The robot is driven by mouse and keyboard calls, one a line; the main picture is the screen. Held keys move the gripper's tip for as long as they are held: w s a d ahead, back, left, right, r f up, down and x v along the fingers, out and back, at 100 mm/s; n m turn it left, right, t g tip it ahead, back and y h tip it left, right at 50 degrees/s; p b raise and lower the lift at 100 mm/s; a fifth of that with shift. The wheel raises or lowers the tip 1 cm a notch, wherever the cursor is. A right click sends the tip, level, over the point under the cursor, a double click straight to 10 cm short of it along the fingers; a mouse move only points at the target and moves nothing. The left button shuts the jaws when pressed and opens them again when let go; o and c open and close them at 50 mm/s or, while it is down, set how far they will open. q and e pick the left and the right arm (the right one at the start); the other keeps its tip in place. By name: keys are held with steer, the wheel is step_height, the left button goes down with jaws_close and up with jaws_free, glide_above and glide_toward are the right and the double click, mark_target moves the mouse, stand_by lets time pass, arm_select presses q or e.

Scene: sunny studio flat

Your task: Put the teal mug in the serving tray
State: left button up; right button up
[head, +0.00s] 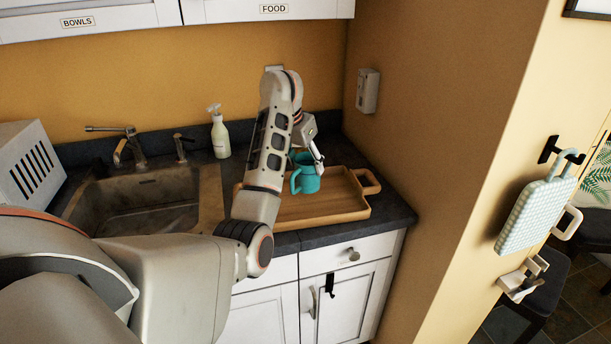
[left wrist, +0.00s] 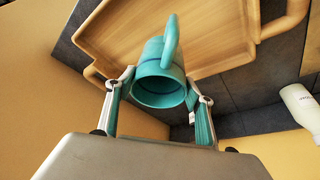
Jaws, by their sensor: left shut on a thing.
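The teal mug (head: 306,182) is over the wooden serving tray (head: 335,205) on the dark counter, towards its back part. In the left wrist view the mug (left wrist: 158,90) sits between the two fingers, its open mouth facing the camera and its handle pointing up in the picture. My left gripper (head: 307,163) is shut on the mug from above. The tray (left wrist: 215,35) shows behind the mug in that view. I cannot tell whether the mug's base touches the tray. My arm hides the tray's left part. My right gripper is not in view.
A soap bottle (head: 220,136) stands behind the sink (head: 145,205), left of my arm. A side wall (head: 430,110) rises close to the tray's right. The tray's right part is bare. A mint board (head: 535,212) hangs on a hook at the right.

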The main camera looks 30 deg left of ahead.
mark_target(305, 175)
arm_select(q)
steer(key=shift+f, duration=2.1)
steer(key=shift+f, duration=0.15)
steer(key=o, duration=1.3)
steer(key=shift+o, duration=0.2)
